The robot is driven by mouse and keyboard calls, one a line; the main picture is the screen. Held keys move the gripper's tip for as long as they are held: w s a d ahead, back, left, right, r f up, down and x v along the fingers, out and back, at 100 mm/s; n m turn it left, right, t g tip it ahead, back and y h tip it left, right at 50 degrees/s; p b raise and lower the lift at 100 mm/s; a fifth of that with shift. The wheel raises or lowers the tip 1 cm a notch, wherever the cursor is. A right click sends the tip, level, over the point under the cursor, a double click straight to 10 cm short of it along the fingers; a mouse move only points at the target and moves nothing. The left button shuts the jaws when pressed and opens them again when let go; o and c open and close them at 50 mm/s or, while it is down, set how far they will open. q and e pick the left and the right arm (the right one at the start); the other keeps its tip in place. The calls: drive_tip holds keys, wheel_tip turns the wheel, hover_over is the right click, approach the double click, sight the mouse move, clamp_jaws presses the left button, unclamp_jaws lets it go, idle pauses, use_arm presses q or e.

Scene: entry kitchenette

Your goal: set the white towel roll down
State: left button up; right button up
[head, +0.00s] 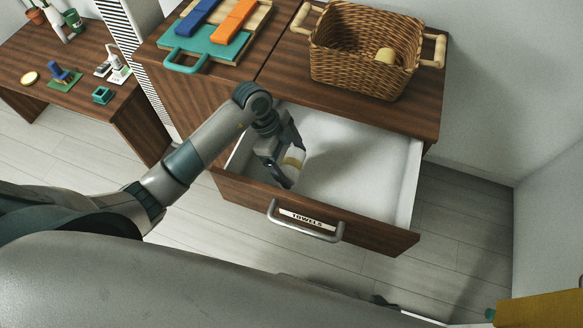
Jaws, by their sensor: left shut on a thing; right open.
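The white towel roll (297,153) has a tan band and shows only in part, between the fingers of my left gripper (287,167). My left gripper is shut on it and points down inside the open drawer (355,165), near the drawer's left front. The gripper hides much of the roll, and I cannot tell whether the roll touches the drawer floor. The drawer front carries a label reading "TOWELS" and a grey handle (305,228). My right gripper (382,301) shows only as a small dark part at the bottom edge, mostly hidden by my body.
The drawer's white interior is bare to the right of the gripper. On the cabinet top stand a wicker basket (340,70) with a yellowish item (386,55) and a teal tray (208,48) with blue and orange pieces. A side desk (75,45) holds small items.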

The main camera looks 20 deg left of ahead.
sight(291, 169)
use_arm(q)
drive_tip(key=shift+f, duration=2)
drive_tip(key=shift+f, duration=0.15)
drive_tip(key=o, duration=1)
drive_tip(key=shift+v, duration=6.15)
